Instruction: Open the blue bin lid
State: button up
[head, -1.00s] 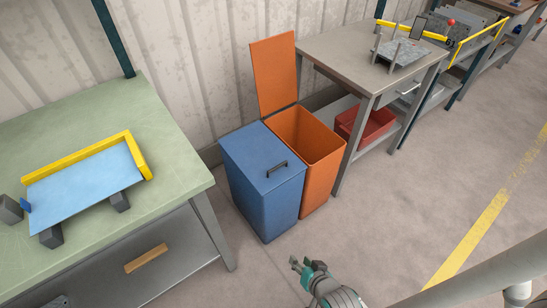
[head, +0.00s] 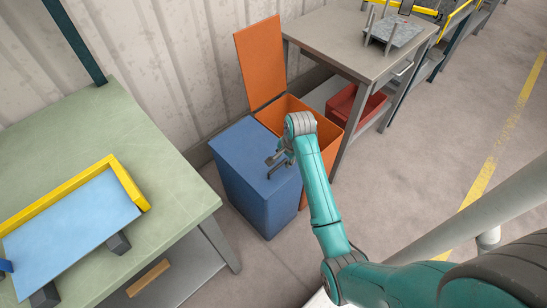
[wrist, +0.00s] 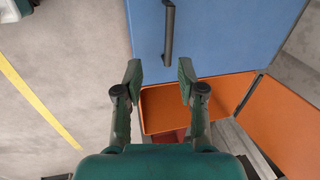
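The blue bin (head: 252,200) stands on the floor with its blue lid (head: 240,150) lying shut on top. The lid's dark bar handle (head: 279,172) is near its right side, partly behind my gripper; the handle also shows in the wrist view (wrist: 169,35). My gripper (head: 276,158) is over the right part of the lid, close to the handle. In the wrist view my gripper (wrist: 160,72) is open and empty, and the handle's near end lines up between the fingertips. I cannot tell whether the fingers touch the lid.
An orange bin (head: 325,128) with its lid (head: 260,62) standing open adjoins the blue bin on the right. A green-topped table (head: 130,130) stands at left, a grey table (head: 335,35) at back right. Open floor (head: 430,130) lies to the right.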

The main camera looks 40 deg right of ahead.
aim_at(279, 165)
jog(key=shift+m, duration=0.3)
jog(key=x, duration=0.3)
jog(key=w+x, duration=0.1)
jog(key=x, duration=0.2)
jog(key=d+x, duration=0.1)
jog(key=x, duration=0.2)
jog(key=shift+w, duration=0.35)
grip_shut()
